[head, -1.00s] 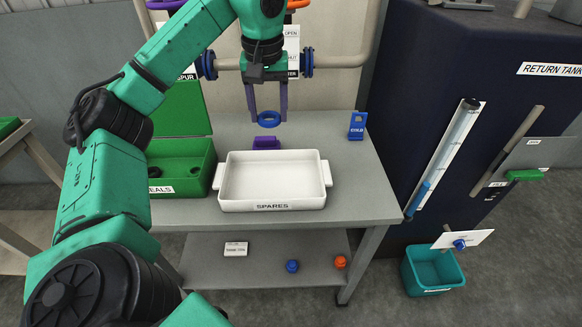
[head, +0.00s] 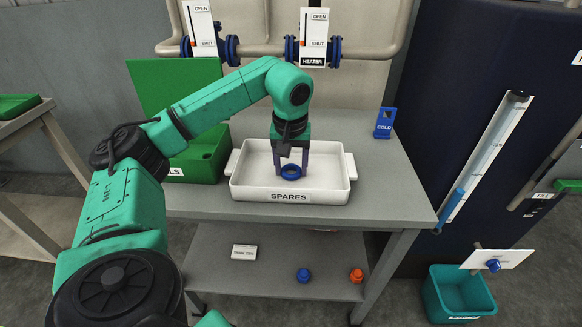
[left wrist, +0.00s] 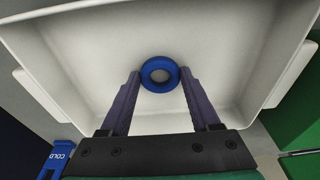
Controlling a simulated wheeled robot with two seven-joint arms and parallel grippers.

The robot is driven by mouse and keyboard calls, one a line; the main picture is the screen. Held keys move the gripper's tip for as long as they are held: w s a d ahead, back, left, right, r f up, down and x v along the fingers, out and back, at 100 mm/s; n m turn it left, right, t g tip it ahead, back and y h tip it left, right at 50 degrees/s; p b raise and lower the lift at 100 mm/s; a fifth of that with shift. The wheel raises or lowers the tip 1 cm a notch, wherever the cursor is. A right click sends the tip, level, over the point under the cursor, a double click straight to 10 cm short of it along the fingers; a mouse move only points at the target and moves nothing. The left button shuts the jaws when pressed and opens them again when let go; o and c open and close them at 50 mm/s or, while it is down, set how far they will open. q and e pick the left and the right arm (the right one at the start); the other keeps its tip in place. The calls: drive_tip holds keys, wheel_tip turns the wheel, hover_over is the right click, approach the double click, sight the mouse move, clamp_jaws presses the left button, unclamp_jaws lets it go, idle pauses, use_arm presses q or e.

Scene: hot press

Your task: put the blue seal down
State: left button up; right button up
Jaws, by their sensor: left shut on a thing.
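The blue seal (head: 291,172) is a ring between the fingertips of my left gripper (head: 290,172). In the left wrist view the seal (left wrist: 160,74) sits between the two purple fingers (left wrist: 159,82), which touch its sides. The gripper is shut on it, inside the outline of the white tray (head: 292,196) labelled SPARES. The tray floor shows behind the seal in the left wrist view (left wrist: 95,50). I cannot tell whether the seal touches the floor. My right gripper is not in view.
A green open box (head: 205,160) stands left of the tray, partly behind my arm. A blue COLD tag (head: 384,123) stands at the table's right. A blue knob (head: 304,275) and an orange knob (head: 356,275) lie on the lower shelf.

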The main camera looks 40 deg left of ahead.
sight(291, 175)
use_arm(q)
drive_tip(key=o, duration=1.3)
drive_tip(key=shift+f, duration=0.1)
drive_tip(key=r+p, duration=0.1)
drive_tip(key=r, duration=0.3)
drive_tip(key=s+r+p, duration=0.1)
drive_tip(key=r, duration=0.3)
drive_tip(key=d+r+p, duration=0.1)
drive_tip(key=r, duration=0.3)
drive_tip(key=shift+s+r, duration=0.1)
drive_tip(key=shift+s, duration=0.15)
drive_tip(key=shift+d, duration=0.1)
